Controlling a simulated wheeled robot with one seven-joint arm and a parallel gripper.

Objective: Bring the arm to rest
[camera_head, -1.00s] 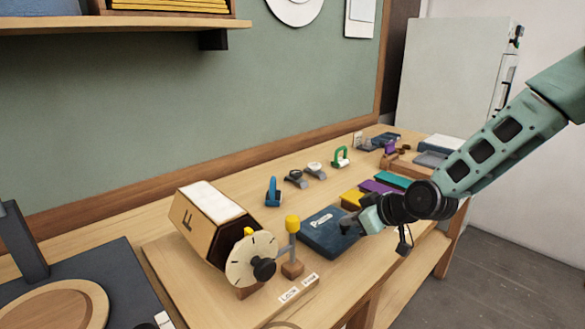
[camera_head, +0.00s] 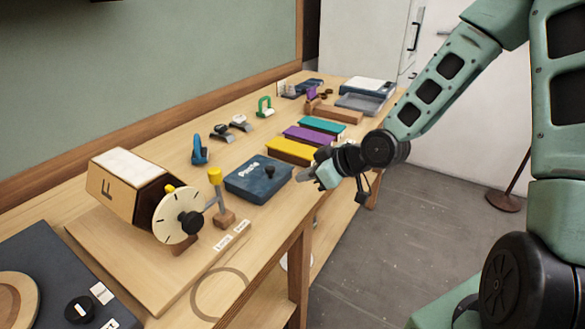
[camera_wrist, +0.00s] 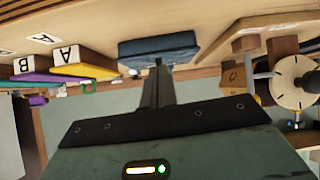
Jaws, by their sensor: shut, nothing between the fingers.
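My gripper (camera_head: 312,175) is shut and empty. In the head view it hangs at the front edge of the workbench, just right of the dark blue box (camera_head: 260,179) with a white word and a knob on its lid. In the wrist view my gripper (camera_wrist: 157,88) points toward the same blue box (camera_wrist: 158,48), and no contact shows. My arm runs from the gripper up to the right, bent at the elbow, clear of the bench top.
A wooden drum with a pale dial (camera_head: 178,213) and a yellow-topped post (camera_head: 216,190) stand left of the blue box. Yellow (camera_head: 291,151), purple (camera_head: 309,135) and teal (camera_head: 322,125) blocks lie behind my gripper. Open floor (camera_head: 400,225) lies right of the bench (camera_head: 150,290).

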